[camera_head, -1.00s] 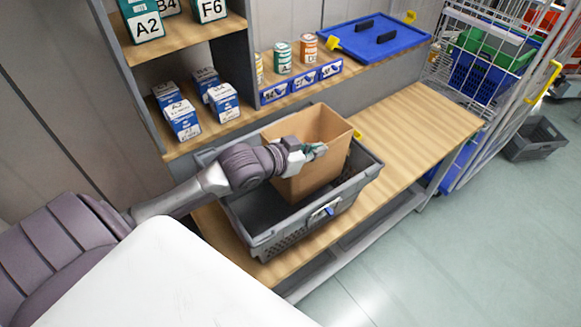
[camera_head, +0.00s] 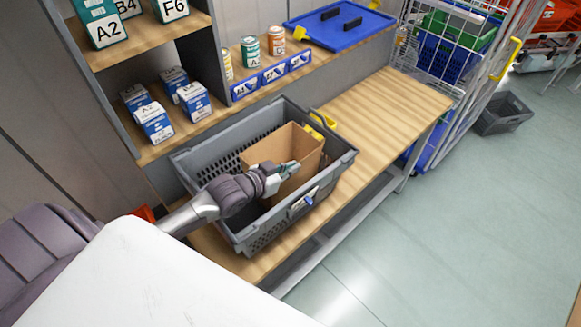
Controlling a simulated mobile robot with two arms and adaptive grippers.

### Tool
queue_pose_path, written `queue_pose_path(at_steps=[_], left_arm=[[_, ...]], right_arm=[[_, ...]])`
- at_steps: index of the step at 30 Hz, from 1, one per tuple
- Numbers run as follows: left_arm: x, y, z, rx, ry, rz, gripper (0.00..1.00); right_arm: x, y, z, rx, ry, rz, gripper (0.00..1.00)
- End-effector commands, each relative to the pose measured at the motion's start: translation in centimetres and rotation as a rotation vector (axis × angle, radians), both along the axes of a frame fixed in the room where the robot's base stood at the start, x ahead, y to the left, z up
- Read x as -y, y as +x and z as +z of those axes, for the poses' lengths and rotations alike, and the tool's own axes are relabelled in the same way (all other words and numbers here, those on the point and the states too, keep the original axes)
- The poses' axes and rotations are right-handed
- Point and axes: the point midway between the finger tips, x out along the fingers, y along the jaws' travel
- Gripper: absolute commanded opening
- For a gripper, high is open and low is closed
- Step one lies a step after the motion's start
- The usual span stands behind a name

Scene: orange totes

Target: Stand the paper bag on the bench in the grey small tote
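The brown paper bag (camera_head: 298,148) stands upright, open end up, inside the grey tote (camera_head: 347,160) on the bench (camera_head: 395,108). It sits toward the tote's right half, and its top rises to about the rim or slightly above. My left gripper (camera_head: 288,168) reaches over the tote's near left side and is at the bag's near upper wall. Its fingers look closed on the bag's edge, though the fingertips are small here. The tote's walls hide the bag's bottom, so I cannot tell if it touches the floor. My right gripper is not in view.
Blue-and-white boxes (camera_head: 153,124) and several cans (camera_head: 250,52) stand on shelves behind the tote. A blue lid (camera_head: 338,24) lies on the upper shelf. The bench right of the tote is clear. A wire cage cart (camera_head: 440,60) stands at the bench's right end.

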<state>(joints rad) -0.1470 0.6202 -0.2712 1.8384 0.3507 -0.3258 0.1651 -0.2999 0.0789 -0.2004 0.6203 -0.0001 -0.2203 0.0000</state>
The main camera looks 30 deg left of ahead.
Motion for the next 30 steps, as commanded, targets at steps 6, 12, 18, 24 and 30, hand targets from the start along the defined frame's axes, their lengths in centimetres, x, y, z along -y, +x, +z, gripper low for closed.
queue_pose_path(at_steps=[6,12,18,24,30], left_arm=[[0.0,0.0,-0.2,-0.001,0.0,0.0,0.2],[0.0,0.0,-0.2,0.0,0.0,0.0,0.31],[0.0,0.0,0.2,0.001,0.0,0.0,0.31],[-0.7,-2.4,0.8,-0.002,0.003,-0.001,0.31],[-1.6,-5.1,2.0,-0.003,0.002,0.0,0.31]], right_arm=[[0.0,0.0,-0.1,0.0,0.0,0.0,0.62],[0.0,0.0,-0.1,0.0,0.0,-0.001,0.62],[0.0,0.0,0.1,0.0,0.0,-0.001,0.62],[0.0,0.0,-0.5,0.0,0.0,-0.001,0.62],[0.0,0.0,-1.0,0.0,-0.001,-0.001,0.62]])
